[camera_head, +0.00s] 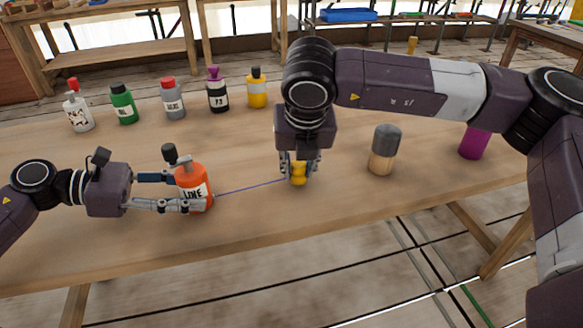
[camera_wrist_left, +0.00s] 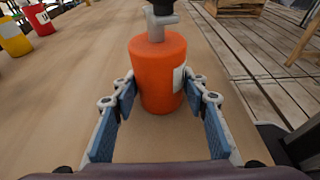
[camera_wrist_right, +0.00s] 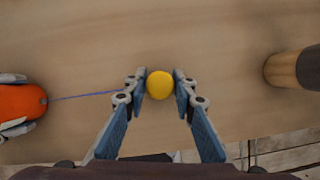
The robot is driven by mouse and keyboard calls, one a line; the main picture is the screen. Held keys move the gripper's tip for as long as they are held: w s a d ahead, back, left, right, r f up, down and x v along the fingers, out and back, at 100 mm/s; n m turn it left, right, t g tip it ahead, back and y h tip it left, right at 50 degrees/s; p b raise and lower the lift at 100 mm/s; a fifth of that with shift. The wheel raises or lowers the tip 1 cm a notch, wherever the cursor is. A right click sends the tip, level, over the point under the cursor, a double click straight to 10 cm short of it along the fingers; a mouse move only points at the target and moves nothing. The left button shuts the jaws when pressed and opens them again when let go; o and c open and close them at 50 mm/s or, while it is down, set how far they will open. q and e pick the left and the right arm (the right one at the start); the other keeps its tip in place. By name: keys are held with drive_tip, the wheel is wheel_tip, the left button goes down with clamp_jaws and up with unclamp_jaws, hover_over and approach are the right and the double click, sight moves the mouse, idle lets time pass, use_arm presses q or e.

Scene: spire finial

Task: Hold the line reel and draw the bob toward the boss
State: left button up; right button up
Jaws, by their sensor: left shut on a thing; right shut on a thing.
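The line reel is an orange bottle-shaped body (camera_head: 194,186) with a "LINE" label and a dark top, upright on the wooden table. My left gripper (camera_head: 190,192) is shut around it from the left; the left wrist view shows the orange body (camera_wrist_left: 158,72) between its fingers. The bob (camera_head: 298,173) is small and yellow. My right gripper (camera_head: 299,165) reaches down from above and is shut on it; the right wrist view shows the round yellow top (camera_wrist_right: 160,85) between the fingertips. A thin blue line (camera_head: 250,187) runs straight from the reel to the bob. The boss cannot be identified for certain.
A wooden cylinder with a grey domed top (camera_head: 383,150) stands right of the bob, with bare table between. A purple cylinder (camera_head: 474,142) stands further right. Several labelled bottles (camera_head: 173,98) line the back. The table's front edge is near.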

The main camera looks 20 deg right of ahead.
approach(332, 174)
drive_tip(key=shift+d+x, duration=0.2)
drive_tip(key=shift+x, duration=0.65)
drive_tip(key=shift+d+x, duration=0.2)
drive_tip(key=shift+x, duration=0.7)
drive_tip(key=shift+d+x, duration=0.15)
drive_tip(key=shift+x, duration=0.7)
drive_tip(key=shift+w+a, duration=0.15)
drive_tip(key=shift+a, duration=0.05)
drive_tip(key=shift+a+f, duration=0.1)
drive_tip(key=shift+a, duration=0.25)
drive_tip(key=shift+a, duration=0.1)
drive_tip(key=shift+f, duration=0.35)
idle(0.4)
drive_tip(key=o, duration=1)
